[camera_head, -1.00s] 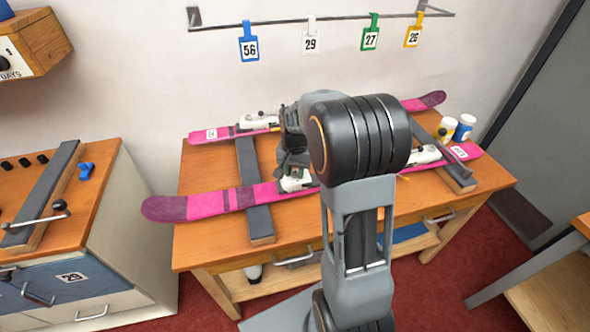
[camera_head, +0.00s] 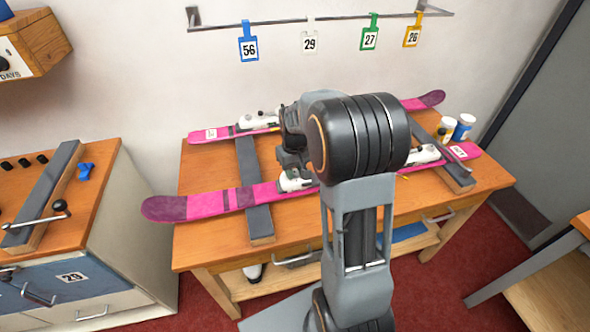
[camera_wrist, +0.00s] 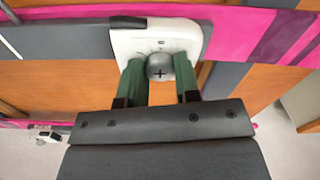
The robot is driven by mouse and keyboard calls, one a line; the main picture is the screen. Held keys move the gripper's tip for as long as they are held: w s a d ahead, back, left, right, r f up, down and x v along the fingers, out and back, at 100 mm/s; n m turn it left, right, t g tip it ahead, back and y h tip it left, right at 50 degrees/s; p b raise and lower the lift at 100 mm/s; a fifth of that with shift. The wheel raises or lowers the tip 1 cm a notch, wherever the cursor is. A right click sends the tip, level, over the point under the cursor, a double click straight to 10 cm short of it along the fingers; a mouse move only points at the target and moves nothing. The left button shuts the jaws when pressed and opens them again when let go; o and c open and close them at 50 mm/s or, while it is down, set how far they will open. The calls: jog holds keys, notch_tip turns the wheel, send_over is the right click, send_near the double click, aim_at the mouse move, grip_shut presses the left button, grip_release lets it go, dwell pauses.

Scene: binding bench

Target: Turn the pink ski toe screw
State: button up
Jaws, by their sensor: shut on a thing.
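The front pink ski (camera_head: 215,202) lies across the bench on dark supports. Its white toe piece (camera_head: 297,181) also shows in the wrist view (camera_wrist: 128,42). The grey, round toe screw (camera_wrist: 160,67) has a cross slot and sits at the toe piece's edge, with small scale marks beside it. My gripper (camera_wrist: 160,80) has its two green fingers on either side of the screw, shut on it. In the head view my arm covers part of the ski, and the fingertips and screw cannot be made out.
A second pink ski (camera_head: 208,133) lies behind, parallel. Two small jars (camera_head: 463,127) stand at the bench's (camera_head: 330,222) right rear. Numbered tags hang from a wall rail (camera_head: 335,20). A cabinet (camera_head: 75,240) stands left, apart from the bench.

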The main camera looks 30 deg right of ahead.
aim_at(295, 172)
dwell(0.3)
jog(key=o, duration=0.9)
jog(key=shift+o, duration=0.2)
notch_tip(295, 172, up, 14)
dwell(0.7)
